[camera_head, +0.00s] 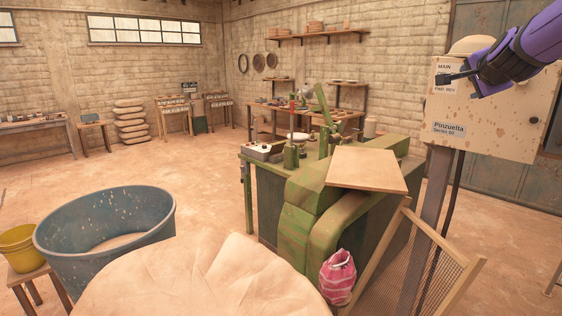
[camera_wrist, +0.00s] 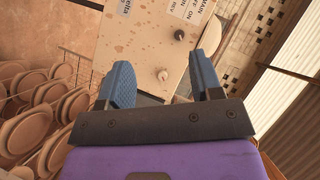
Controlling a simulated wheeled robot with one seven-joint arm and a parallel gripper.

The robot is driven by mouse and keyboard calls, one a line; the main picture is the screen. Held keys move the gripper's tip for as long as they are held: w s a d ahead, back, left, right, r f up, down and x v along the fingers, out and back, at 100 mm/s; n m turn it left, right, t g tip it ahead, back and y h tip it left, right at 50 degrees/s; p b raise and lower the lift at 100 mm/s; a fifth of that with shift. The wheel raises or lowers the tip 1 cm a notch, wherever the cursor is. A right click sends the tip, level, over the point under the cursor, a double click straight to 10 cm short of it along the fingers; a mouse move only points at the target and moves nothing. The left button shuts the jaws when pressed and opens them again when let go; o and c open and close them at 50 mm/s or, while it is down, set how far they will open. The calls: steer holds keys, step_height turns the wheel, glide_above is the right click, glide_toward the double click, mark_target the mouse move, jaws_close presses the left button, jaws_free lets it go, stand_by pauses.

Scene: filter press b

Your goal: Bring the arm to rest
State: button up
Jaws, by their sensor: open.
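My gripper (camera_head: 446,78) is at the upper right of the head view, at the end of my purple arm. It is in front of the cream, rust-spotted control box (camera_head: 490,125) marked "MAIN" and "Pinzuelta". In the wrist view my gripper (camera_wrist: 160,64) shows two blue fingers spread apart with nothing held between them. I cannot tell whether a finger touches the box.
The green press (camera_head: 300,205) with a board (camera_head: 368,170) on top stands centre. A mesh-screened frame (camera_head: 425,265) leans below the box. A blue tub (camera_head: 105,235) stands left. Racks of round pieces (camera_wrist: 40,110) show left in the wrist view. Open floor lies at left.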

steer(key=s+a+f+n+g+y, duration=0.2)
steer(key=s+a+f+n, duration=0.15)
steer(key=s+a, duration=0.35)
steer(key=s+a+f+n+g+y, duration=0.1)
steer(key=s+a+f+n+y, duration=0.15)
steer(key=s+a+n, duration=0.35)
steer(key=s+a+f+n+g, duration=0.1)
steer(key=s+a+f+n, duration=0.1)
steer(key=s, duration=0.5)
steer(key=s+a+f+n+g, duration=0.2)
steer(key=s+f+n, duration=0.1)
steer(key=s, duration=0.3)
steer(key=s+a+f+n+g, duration=0.2)
steer(key=s+f, duration=0.2)
steer(key=s, duration=0.3)
steer(key=shift+s+a+f, duration=0.3)
steer(key=shift+f, duration=0.05)
steer(key=shift+n+y, duration=0.25)
